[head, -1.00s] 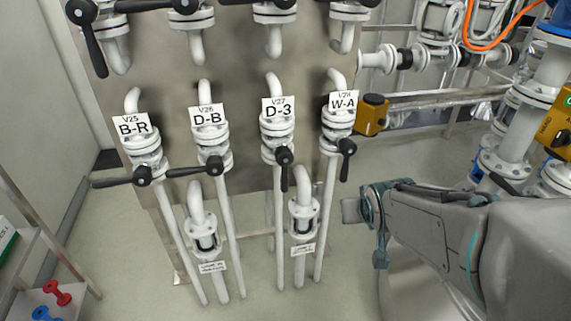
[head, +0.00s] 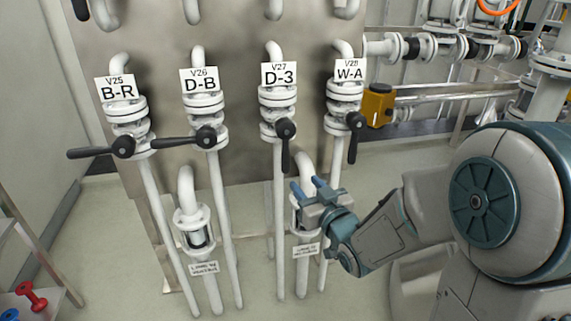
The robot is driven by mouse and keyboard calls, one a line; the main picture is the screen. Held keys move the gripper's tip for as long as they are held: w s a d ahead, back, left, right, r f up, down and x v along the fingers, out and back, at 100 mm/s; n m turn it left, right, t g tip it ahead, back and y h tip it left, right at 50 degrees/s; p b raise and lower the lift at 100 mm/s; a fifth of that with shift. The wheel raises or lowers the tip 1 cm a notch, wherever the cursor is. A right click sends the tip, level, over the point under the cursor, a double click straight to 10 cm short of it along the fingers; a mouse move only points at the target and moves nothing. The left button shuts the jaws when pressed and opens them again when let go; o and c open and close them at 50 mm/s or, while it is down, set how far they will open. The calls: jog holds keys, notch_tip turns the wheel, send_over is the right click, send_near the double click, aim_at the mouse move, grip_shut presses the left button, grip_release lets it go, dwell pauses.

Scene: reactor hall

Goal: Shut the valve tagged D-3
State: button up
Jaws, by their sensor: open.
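The valve tagged D-3 (head: 278,98) is a white flanged valve on a vertical pipe, third from the left in the lower row. Its black lever handle (head: 285,147) points straight down, along the pipe. The D-3 tag (head: 279,74) also reads V27. My gripper (head: 308,187) is open, with its two blue-tipped fingers pointing up and left toward the panel. It is below and to the right of the D-3 handle, apart from it in the picture, and in front of a sight-glass pipe. Nothing shows between the fingers.
Valve W-A (head: 342,98) is close on the right, its lever down. Valves D-B (head: 206,98) and B-R (head: 125,108) are on the left, levers turned sideways to the left. A yellow box (head: 378,104) sits right of W-A. Open floor lies below the panel.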

aim_at(287, 163)
jog(key=b+x, duration=0.1)
jog(key=x, duration=1.1)
jog(key=shift+w+a, duration=0.15)
jog(key=shift+w, duration=0.1)
grip_shut()
